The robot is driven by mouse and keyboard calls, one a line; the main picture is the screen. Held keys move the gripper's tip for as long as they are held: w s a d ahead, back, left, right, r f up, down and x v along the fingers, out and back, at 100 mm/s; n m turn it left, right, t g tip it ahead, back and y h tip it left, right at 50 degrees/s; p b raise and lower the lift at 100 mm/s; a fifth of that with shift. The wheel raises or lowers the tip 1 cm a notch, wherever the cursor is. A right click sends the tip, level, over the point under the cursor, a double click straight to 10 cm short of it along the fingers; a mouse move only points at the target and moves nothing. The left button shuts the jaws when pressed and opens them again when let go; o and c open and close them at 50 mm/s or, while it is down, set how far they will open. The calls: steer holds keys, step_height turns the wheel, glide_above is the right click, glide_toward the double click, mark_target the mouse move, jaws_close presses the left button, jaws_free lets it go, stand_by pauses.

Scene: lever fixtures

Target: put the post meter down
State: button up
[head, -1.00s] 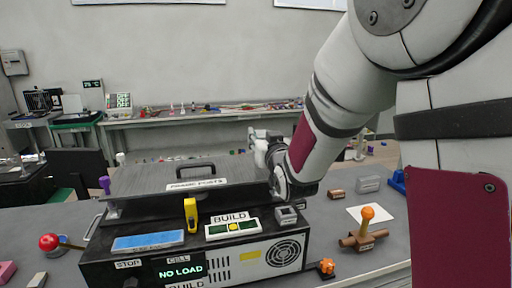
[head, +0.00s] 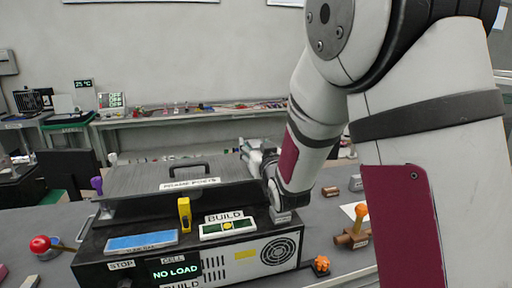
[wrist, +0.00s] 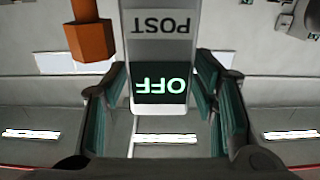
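The post meter (wrist: 160,50) shows in the wrist view as a grey block with an upside-down POST label and a dark screen reading OFF in green. It sits between the teal-padded fingers of my gripper (wrist: 160,95), which appear closed on its sides. In the head view my gripper (head: 258,155) is above the back right of the dark bench unit (head: 90,268), pointing away from the camera. The meter cannot be made out there.
The unit carries a blue pad (head: 142,242), a yellow block (head: 184,214), a BUILD panel (head: 228,227) and a ribbed plate (head: 135,181) with a handle. An orange-knobbed lever (head: 361,212) stands right, a red-knobbed lever (head: 40,244) left.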

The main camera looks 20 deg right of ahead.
steer(key=shift+p, duration=0.3)
steer(key=s+r+g+p, duration=0.3)
steer(key=s, duration=0.9)
steer(key=s+r+g+p, duration=0.3)
steer(key=s+g+p, duration=0.1)
steer(key=s, duration=0.8)
steer(key=shift+s+d+m, duration=0.3)
steer(key=shift+d+m, duration=0.05)
steer(key=shift+m, duration=0.05)
steer(key=shift+o, duration=0.4)
steer(key=s+r+g, duration=0.2)
steer(key=s+g, duration=0.3)
steer(key=s, duration=1.4)
steer(key=shift+s+a+n, duration=0.2)
steer(key=shift+a+n, duration=0.15)
steer(key=shift+n, duration=0.05)
steer(key=w+f+t, duration=0.3)
steer(key=w+t, duration=0.3)
steer(key=w, duration=0.9)
steer(key=w+f+t, duration=0.4)
steer(key=w+t, duration=0.2)
steer(key=w, duration=0.9)
steer(key=shift+w+f, duration=0.15)
steer(key=shift+w, duration=0.05)
